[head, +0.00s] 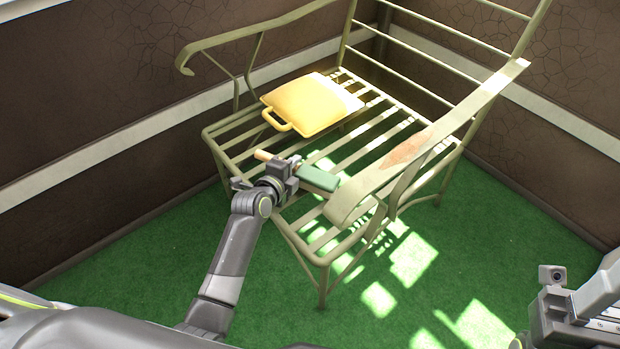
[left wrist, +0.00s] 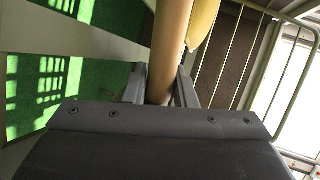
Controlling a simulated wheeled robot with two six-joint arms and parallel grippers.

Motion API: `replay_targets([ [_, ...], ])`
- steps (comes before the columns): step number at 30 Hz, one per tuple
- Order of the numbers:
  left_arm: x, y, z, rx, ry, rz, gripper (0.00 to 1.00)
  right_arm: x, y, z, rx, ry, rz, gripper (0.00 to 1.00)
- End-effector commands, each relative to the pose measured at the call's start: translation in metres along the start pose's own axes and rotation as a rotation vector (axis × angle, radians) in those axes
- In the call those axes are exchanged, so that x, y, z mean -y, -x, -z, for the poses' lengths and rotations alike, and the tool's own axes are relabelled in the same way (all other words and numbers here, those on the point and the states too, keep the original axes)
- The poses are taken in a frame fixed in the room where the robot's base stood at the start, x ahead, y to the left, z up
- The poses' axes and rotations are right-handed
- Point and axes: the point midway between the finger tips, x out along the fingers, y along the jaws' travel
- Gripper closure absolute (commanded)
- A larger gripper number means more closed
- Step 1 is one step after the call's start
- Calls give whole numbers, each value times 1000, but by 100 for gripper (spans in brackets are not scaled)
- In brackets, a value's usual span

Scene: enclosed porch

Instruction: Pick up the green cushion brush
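The green cushion brush (head: 319,178) has a flat green head and a pale wooden handle (head: 264,155). It is at the slatted seat of the metal bench (head: 209,131), near the front right armrest; I cannot tell if it touches the slats. My left gripper (head: 289,171) is around the handle. In the left wrist view the handle (left wrist: 170,45) runs between the two fingers (left wrist: 161,90), which look closed against its sides. The brush head is out of that view. Part of my right gripper (head: 565,310) shows at the lower right; its fingertips cannot be made out.
A yellow cushion (head: 315,103) with a handle loop lies on the seat behind the brush. The right armrest (head: 420,145) stands close beside the brush head. Brown walls (head: 90,90) close off the back. The green floor (head: 510,225) in front is clear.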

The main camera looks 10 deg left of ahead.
Motion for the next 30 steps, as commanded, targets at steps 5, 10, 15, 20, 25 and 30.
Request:
replay_targets([
  [5, 0, 0, 0, 0, 0, -1, 100, 0, 0, 0, 2, 1, 1, 55],
  [10, 1, 0, 0, 0, 1, 2, 100, 0, 0, 0, 3, 1, 4, 55],
  [15, 11, 4, 1, -1, 0, 4, 100, 0, -5, 0, 5, 3, 14, 55],
  [20, 42, 14, 2, 0, 0, 7, 100, 2, -21, 0, 22, 24, 43, 55],
  [25, 77, 27, 4, -1, 0, 6, 100, 4, -34, -3, 61, 51, 79, 55],
  [30, 90, 32, 5, 0, 0, 3, 100, 2, -31, -21, 179, 56, 90, 55],
])
